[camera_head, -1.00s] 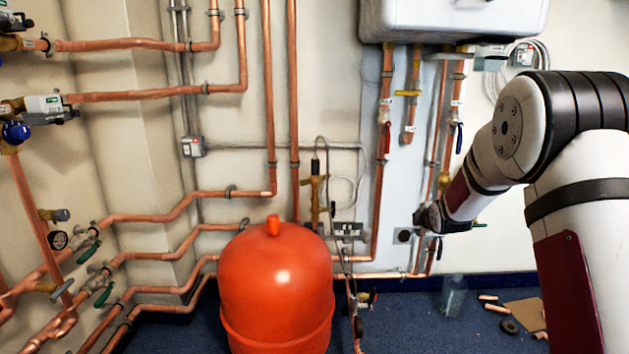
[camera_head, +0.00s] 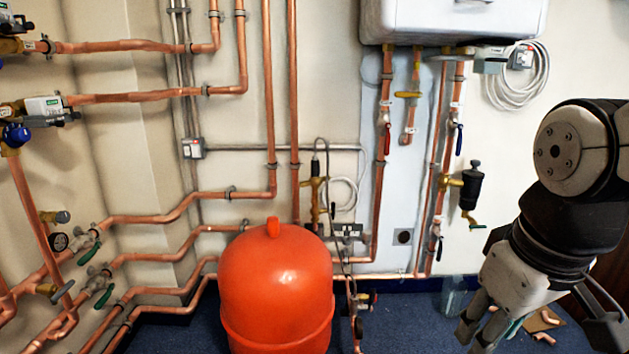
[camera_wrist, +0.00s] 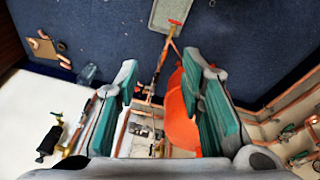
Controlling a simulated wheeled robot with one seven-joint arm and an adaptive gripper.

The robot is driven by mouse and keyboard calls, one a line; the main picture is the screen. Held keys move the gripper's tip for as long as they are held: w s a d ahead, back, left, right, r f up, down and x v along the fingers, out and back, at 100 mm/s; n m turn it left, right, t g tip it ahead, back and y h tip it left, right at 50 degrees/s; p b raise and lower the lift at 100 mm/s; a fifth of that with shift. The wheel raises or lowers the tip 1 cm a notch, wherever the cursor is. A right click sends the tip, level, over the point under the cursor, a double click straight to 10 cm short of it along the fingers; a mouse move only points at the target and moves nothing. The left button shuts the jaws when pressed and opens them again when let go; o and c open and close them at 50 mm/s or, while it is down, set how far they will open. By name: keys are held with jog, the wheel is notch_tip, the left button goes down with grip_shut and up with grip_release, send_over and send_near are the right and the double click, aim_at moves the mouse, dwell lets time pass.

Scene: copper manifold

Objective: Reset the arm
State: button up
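My arm hangs folded at the right edge of the head view. My gripper (camera_head: 482,335) points down there, low and right of the red tank (camera_head: 276,285), well apart from it. In the wrist view my gripper (camera_wrist: 160,68) shows two fingers with green pads spread wide. Nothing is between the pads at close range; the floor, pipes and the red tank (camera_wrist: 181,120) show beyond them. In the head view the fingertips are partly cut by the lower edge.
Copper pipes (camera_head: 380,200) run along the back wall under a white boiler (camera_head: 450,20). A black air vent (camera_head: 472,187) juts from the wall near my arm. A clear bottle (camera_wrist: 88,74) and cardboard (camera_wrist: 43,48) lie on the blue floor. Floor around them is open.

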jog(key=s+a+f+m+g+p, duration=0.1)
jog(key=s+a+m+g, duration=0.15)
jog(key=s, duration=1.25)
notch_tip(320, 180, up, 39)
jog(key=t+p, duration=0.4)
jog(key=p, duration=3.3)
jog(key=shift+d+f+m, duration=0.2)
jog(key=shift+d+m, duration=0.15)
jog(key=shift+d, duration=0.1)
jog(key=shift+a, duration=0.1)
